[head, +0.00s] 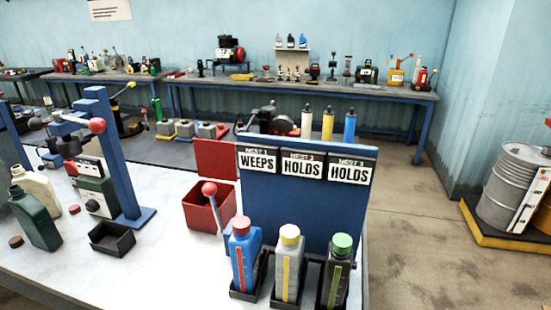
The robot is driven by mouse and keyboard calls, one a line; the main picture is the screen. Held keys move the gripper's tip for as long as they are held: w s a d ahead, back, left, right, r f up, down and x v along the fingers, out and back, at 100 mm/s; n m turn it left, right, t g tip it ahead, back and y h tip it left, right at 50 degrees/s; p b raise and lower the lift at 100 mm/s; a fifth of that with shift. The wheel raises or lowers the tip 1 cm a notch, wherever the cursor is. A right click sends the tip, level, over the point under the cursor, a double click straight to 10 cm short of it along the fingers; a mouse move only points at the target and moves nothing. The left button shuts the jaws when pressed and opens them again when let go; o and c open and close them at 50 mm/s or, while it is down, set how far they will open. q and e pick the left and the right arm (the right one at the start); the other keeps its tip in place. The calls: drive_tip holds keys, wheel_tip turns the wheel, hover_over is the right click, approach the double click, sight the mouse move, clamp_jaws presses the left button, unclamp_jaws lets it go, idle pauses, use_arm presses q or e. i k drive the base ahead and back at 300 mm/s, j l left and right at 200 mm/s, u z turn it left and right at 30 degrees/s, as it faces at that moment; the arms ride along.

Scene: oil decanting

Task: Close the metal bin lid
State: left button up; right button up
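A red box-shaped bin (210,207) stands on the white bench top, left of the blue sign board. Its red lid (216,160) stands up at the back of the box, so the bin is open. It is the only lidded bin I can make out. A lever with a red ball knob (209,189) stands in front of the bin's right side and hides part of it. Neither of my grippers is in the head view.
The blue board (300,210) reads WEEPS, HOLDS, HOLDS. Blue (242,258), grey (289,264) and black (336,271) bottles stand before it. A blue press stand (115,160), black tray (112,239) and green jug (36,219) are at left.

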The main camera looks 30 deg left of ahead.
sight(216, 160)
drive_tip(key=l+z, duration=0.3)
drive_tip(key=l, duration=0.15)
drive_tip(key=i+l+z, duration=0.1)
drive_tip(key=l+z, duration=0.2)
drive_tip(key=l, duration=0.15)
drive_tip(key=i+l+z, duration=0.15)
drive_tip(key=l+z, duration=0.15)
drive_tip(key=l, duration=0.15)
drive_tip(key=i+l+u, duration=0.25)
drive_tip(key=i, duration=0.35)
drive_tip(key=i+l+u, duration=0.2)
drive_tip(key=i+l, duration=0.35)
drive_tip(key=i+j+u, duration=0.15)
drive_tip(key=i+u, duration=0.75)
drive_tip(key=i+l+u, duration=0.25)
drive_tip(key=i+u, duration=0.15)
drive_tip(key=i+l+u, duration=0.55)
drive_tip(key=i+u, duration=0.15)
drive_tip(key=u, duration=0.2)
drive_tip(key=i+l+u, duration=0.2)
drive_tip(key=u, duration=0.3)
drive_tip(key=i+l+u, duration=0.2)
drive_tip(key=u, duration=0.25)
drive_tip(key=i+l+u, duration=0.15)
drive_tip(key=l+u, duration=0.75)
drive_tip(key=k+l+u, duration=0.1)
drive_tip(key=u, duration=0.3)
